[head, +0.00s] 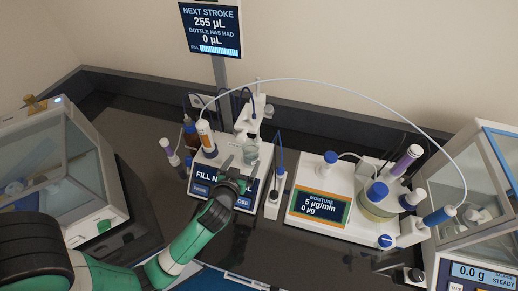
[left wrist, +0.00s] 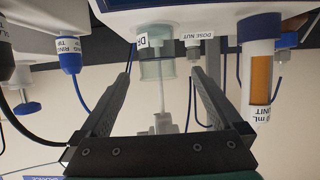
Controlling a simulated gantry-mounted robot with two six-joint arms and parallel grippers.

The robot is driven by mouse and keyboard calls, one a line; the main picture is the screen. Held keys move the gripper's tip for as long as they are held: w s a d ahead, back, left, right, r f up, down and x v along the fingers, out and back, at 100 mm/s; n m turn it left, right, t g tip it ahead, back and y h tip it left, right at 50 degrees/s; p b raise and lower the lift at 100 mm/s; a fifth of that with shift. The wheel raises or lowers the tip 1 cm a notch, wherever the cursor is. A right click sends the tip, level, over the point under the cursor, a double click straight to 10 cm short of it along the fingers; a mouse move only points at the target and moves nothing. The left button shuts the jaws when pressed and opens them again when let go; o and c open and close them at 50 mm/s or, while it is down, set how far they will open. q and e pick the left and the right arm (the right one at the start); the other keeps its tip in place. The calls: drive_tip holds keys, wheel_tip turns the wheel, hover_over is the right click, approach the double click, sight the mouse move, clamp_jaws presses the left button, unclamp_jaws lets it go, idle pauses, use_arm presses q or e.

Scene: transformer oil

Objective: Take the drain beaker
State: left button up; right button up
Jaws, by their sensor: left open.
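The drain beaker (head: 250,153) is a small clear, greenish vessel at the front of the white dosing unit (head: 205,172), below its tip. In the left wrist view the beaker (left wrist: 158,68) carries a white label partly reading "DR". My left gripper (head: 243,165) is open, its fingers pointing toward the beaker. In the left wrist view the beaker shows between the two spread fingers, near their tips. I cannot tell whether either finger touches it. My right gripper is not in view.
A moisture meter (head: 320,203) with bottles and tubing stands to the right. A small white stand with a blue-topped probe (head: 279,168) is close beside the dosing unit. Glass-fronted cabinets (head: 70,165) flank the dark bench. A white tube arches over the middle.

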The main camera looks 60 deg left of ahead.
sight(253, 149)
use_arm(q)
drive_tip(key=shift+a, duration=0.1)
drive_tip(key=shift+w+a+f, duration=0.1)
drive_tip(key=shift+f, duration=0.15)
drive_tip(key=x, duration=0.5)
drive_tip(key=shift+w+a+f, duration=0.1)
drive_tip(key=shift+w, duration=0.05)
drive_tip(key=b+x, duration=0.1)
drive_tip(key=x, duration=0.4)
drive_tip(key=shift+w+f, duration=0.1)
drive_tip(key=shift+w, duration=0.15)
drive_tip(key=shift+c, duration=0.3)
drive_tip(key=c, duration=1.5)
